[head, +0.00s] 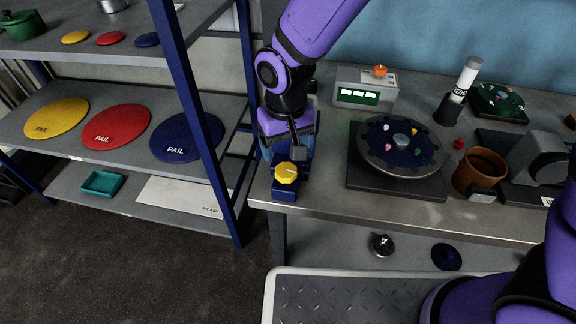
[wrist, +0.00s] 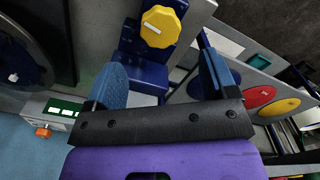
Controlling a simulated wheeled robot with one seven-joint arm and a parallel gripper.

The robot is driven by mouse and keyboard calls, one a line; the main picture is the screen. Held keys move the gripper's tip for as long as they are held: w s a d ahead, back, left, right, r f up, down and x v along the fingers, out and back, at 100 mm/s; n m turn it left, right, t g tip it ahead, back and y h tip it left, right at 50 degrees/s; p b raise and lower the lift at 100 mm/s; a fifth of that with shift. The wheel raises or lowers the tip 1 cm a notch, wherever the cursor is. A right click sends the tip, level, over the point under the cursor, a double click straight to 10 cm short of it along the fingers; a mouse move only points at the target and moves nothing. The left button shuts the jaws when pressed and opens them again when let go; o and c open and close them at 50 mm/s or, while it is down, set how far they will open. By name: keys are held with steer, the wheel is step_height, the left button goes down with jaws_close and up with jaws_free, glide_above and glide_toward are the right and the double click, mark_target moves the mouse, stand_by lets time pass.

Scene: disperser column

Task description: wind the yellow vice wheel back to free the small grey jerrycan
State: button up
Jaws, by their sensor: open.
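The yellow vice wheel (head: 286,172) is on the front end of a blue vice (head: 284,190) at the left front corner of the bench. In the wrist view the yellow wheel (wrist: 160,27) shows at the top, with a pale mark on its face, and the blue vice body (wrist: 146,68) lies below it. My gripper (wrist: 162,62) is open, its blue fingers apart on either side of the vice body, behind the wheel and not on it. My gripper hides most of the vice in the head view.
A box with a green display (head: 358,97) and orange knob stands behind the vice. A round turntable (head: 390,160) on a dark plate and a brown pot (head: 480,170) are to the right. A shelf rack with a blue post (head: 190,110) stands close on the left.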

mark_target(286, 170)
step_height(286, 170, down, 8)
steer(key=shift+r, duration=0.25)
steer(key=c, duration=0.9)
